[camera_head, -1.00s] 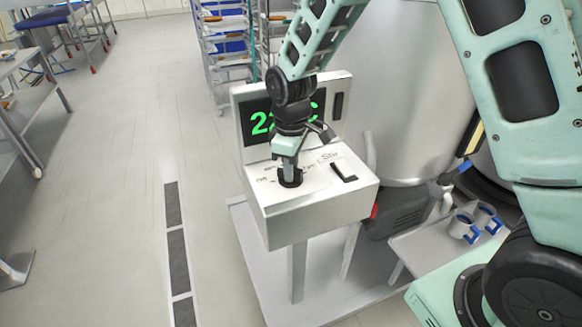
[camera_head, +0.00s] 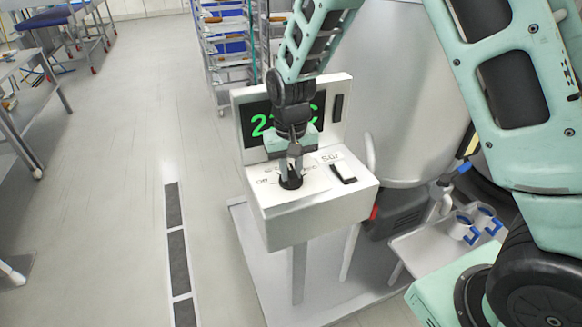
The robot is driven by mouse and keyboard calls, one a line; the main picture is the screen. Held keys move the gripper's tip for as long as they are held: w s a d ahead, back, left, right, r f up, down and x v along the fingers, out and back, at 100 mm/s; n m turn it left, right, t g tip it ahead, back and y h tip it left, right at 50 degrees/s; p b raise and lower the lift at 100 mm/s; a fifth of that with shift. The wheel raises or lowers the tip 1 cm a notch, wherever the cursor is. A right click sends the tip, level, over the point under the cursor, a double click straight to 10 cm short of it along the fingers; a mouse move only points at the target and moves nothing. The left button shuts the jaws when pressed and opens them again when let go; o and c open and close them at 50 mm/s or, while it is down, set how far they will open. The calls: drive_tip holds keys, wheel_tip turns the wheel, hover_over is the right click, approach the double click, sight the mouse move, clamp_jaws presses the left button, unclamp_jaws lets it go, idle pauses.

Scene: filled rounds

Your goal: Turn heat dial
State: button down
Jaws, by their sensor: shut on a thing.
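The heat dial (camera_head: 291,183) is a small black knob on the sloped top of a white control box (camera_head: 312,219). Printed marks, one reading "Off", surround it. My gripper (camera_head: 291,174) points down over the dial with its fingers shut on it. The fingers hide the dial's upper part, so its exact setting cannot be read. A dark display (camera_head: 258,125) with green digits stands behind; my wrist covers most of the number, leaving a "2" and a "C" visible.
A large metal vessel (camera_head: 400,90) stands close behind on the right. A shelf rack (camera_head: 229,50) is at the back.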

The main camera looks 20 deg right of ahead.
sight(291, 171)
drive_tip(key=m+p, duration=0.1)
drive_tip(key=m, duration=0.2)
drive_tip(key=shift+r+m, duration=0.15)
drive_tip(key=shift+m, duration=0.25)
drive_tip(key=m+p, duration=0.1)
drive_tip(key=m, duration=0.2)
drive_tip(key=shift+m, duration=0.3)
drive_tip(key=m+p, duration=0.2)
drive_tip(key=m, duration=0.1)
drive_tip(key=shift+w, duration=0.1)
drive_tip(key=shift+m+p, duration=0.8)
drive_tip(key=shift+m, duration=0.9)
drive_tip(key=c, duration=1.3)
unclamp_jaws()
wheel_tip(291, 171, up, 17)
drive_tip(key=b, duration=0.3)
drive_tip(key=shift+r, duration=0.1)
